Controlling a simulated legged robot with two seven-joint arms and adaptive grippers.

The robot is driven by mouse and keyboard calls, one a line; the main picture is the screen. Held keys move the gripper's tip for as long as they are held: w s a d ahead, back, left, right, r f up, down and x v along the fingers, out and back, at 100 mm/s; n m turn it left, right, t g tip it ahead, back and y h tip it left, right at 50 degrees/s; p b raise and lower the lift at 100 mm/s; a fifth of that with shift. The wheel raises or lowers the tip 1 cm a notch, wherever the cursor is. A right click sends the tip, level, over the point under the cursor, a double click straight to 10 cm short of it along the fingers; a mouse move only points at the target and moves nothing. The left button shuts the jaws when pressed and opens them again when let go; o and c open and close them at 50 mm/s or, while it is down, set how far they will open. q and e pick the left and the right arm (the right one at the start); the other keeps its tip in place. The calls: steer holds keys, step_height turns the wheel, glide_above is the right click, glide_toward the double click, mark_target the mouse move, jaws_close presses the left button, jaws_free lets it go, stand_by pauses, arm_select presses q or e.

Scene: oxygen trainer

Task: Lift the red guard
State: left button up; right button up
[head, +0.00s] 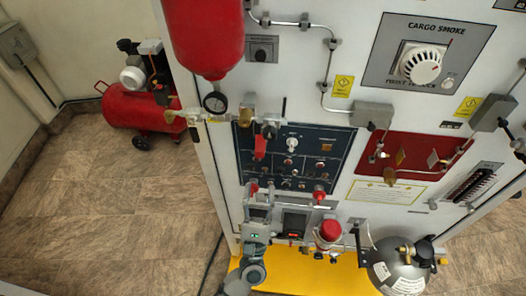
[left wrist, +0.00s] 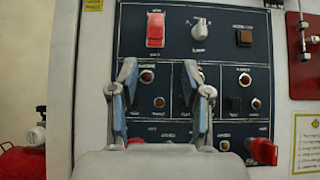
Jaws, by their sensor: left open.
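The red guard (head: 260,147) is a small red cover at the upper left of the dark blue switch panel (head: 338,140). In the left wrist view the red guard (left wrist: 155,30) stands near the top of the panel, above and beyond my fingertips. My left gripper (head: 260,190) is in front of the panel, below the guard. In the left wrist view my left gripper (left wrist: 160,75) has its two fingers apart, with nothing between them. The fingers appear apart from the guard. My right gripper is not in view.
A selector knob (left wrist: 200,30) is right of the guard. A red knob (left wrist: 263,151) sticks out at the panel's lower right. A red cylinder (head: 205,35) with a gauge (head: 215,102) hangs above left. A metal sphere (head: 395,268) is at the lower right. Floor at left is open.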

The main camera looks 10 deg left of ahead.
mark_target(261, 157)
arm_select(q)
steer(key=x, duration=0.3)
steer(key=p+x, duration=0.1)
steer(key=x, duration=0.2)
steer(key=a+p+x, duration=0.1)
steer(key=x, duration=0.2)
steer(key=shift+w+r, duration=0.2)
steer(key=shift+w+d+r, duration=0.15)
steer(key=shift+w+d, duration=0.05)
steer(key=shift+d, duration=0.3)
steer(key=shift+a, duration=0.2)
steer(key=shift+c, duration=1)
steer(key=shift+a, duration=0.2)
jaws_close()
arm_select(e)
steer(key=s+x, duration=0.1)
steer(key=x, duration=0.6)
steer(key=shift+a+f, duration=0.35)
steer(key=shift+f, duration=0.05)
